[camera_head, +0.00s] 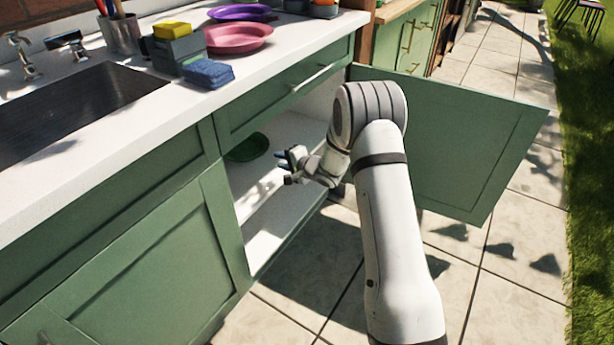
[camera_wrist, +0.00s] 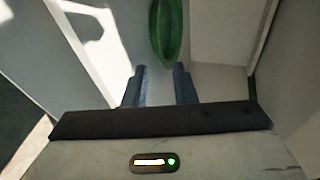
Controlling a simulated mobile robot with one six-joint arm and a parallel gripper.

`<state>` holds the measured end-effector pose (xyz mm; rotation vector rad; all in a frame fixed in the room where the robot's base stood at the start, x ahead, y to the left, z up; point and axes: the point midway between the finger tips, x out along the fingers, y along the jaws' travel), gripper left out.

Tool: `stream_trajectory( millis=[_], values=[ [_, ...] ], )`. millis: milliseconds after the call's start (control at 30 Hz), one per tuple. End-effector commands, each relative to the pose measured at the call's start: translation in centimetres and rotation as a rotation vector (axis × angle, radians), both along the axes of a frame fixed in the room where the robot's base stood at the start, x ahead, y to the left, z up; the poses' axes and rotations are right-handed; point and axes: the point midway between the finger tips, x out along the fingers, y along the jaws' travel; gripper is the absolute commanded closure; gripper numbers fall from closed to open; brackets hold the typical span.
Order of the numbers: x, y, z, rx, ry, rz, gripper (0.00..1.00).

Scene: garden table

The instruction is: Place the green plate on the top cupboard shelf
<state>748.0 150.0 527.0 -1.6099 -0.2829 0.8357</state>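The green plate (camera_head: 247,147) is inside the open cupboard, on the upper white shelf (camera_head: 250,188), toward its left. In the wrist view the green plate (camera_wrist: 168,35) shows at the top, ahead of the fingers and seen nearly along its edge. My gripper (camera_head: 287,165) is at the cupboard opening, to the right of the plate. In the wrist view my gripper (camera_wrist: 160,84) has its two dark fingers apart with nothing between them, and the plate lies beyond the fingertips.
The open cupboard door (camera_head: 465,140) stands to the right of my arm. Above is the white counter (camera_head: 120,150) with a sink (camera_head: 60,115), a pink plate (camera_head: 238,38), a purple plate (camera_head: 238,12), a yellow sponge (camera_head: 172,30) and a blue sponge (camera_head: 208,73). Paving lies in front.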

Motion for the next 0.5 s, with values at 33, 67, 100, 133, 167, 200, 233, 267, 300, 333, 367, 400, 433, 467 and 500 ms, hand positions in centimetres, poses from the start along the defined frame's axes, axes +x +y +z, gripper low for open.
stream_trajectory(
  millis=[33, 67, 100, 133, 167, 200, 233, 267, 300, 333, 367, 400, 433, 467, 500],
  values=[
    [-0.1, -0.1, 0.0, -0.001, -0.001, -0.001, 0.76],
    [-0.1, -0.1, 0.1, -0.005, -0.002, -0.001, 0.76],
    [-0.1, -0.3, 0.4, -0.016, -0.006, -0.006, 0.76],
    [-0.1, -0.5, 0.7, -0.033, -0.011, -0.011, 0.76],
    [-0.1, -0.8, 1.1, -0.056, -0.018, -0.020, 0.76],
    [-0.1, -1.5, 1.9, -0.098, -0.029, -0.035, 0.76],
    [-0.2, -2.1, 2.6, -0.139, -0.038, -0.048, 0.76],
    [-0.4, -2.8, 3.4, -0.188, -0.047, -0.063, 0.76],
    [-0.8, -3.9, 4.6, -0.261, -0.056, -0.083, 0.76],
    [-1.3, -4.8, 5.5, -0.321, -0.060, -0.097, 0.76],
    [-1.9, -5.8, 6.4, -0.385, -0.060, -0.111, 0.76],
    [-2.8, -7.1, 7.6, -0.469, -0.056, -0.125, 0.76],
    [-3.7, -8.1, 8.4, -0.531, -0.046, -0.131, 0.76],
    [-4.7, -9.0, 9.2, -0.592, -0.035, -0.135, 0.76],
    [-6.1, -10.2, 10.1, -0.669, -0.016, -0.134, 0.76]
  ],
)
